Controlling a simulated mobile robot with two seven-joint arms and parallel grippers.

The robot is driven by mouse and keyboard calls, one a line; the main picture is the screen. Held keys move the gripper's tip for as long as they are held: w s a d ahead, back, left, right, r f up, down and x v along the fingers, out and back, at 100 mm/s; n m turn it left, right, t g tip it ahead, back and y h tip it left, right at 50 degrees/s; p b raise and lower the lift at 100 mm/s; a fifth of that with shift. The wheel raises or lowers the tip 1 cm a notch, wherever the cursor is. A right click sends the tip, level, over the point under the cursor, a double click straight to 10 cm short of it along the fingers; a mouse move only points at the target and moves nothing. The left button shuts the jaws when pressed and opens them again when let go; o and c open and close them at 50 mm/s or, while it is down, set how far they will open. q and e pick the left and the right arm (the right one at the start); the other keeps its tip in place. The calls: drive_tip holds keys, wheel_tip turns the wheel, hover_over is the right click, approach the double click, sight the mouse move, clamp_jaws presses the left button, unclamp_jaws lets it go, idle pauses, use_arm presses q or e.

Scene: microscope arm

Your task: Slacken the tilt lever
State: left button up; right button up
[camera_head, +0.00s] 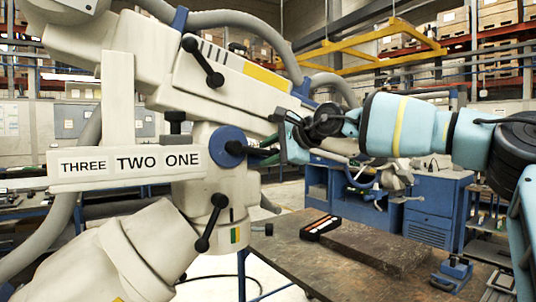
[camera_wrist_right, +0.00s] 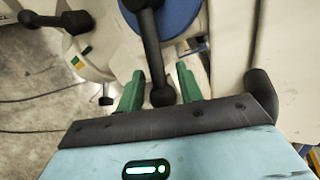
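The large cream microscope arm (camera_head: 215,85) fills the left of the head view. A black lever (camera_head: 235,148) sits on its blue round joint (camera_head: 222,138); I cannot tell whether this is the tilt lever. Two more black ball-ended levers show, an upper one (camera_head: 203,62) and a lower one (camera_head: 211,222). My right gripper (camera_head: 261,152) reaches in from the right at the blue joint. In the wrist view its green fingers (camera_wrist_right: 159,88) stand open on both sides of the lever's ball end (camera_wrist_right: 162,96), with a gap on each side. My left gripper is out of view.
A label plate (camera_head: 125,163) reads THREE TWO ONE. A brown workbench (camera_head: 375,245) below right carries a dark box with orange marks (camera_head: 320,228) and a blue fixture (camera_head: 453,273). Grey hoses (camera_head: 235,20) curve behind the arm. In the wrist view, another black lever (camera_wrist_right: 55,20) is at upper left.

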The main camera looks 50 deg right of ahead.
drive_tip(key=v, duration=0.7)
drive_tip(key=shift+s+d+b, duration=0.15)
drive_tip(key=shift+d+b, duration=0.05)
drive_tip(key=shift+b, duration=0.1)
idle(0.3)
drive_tip(key=shift+f, duration=0.1)
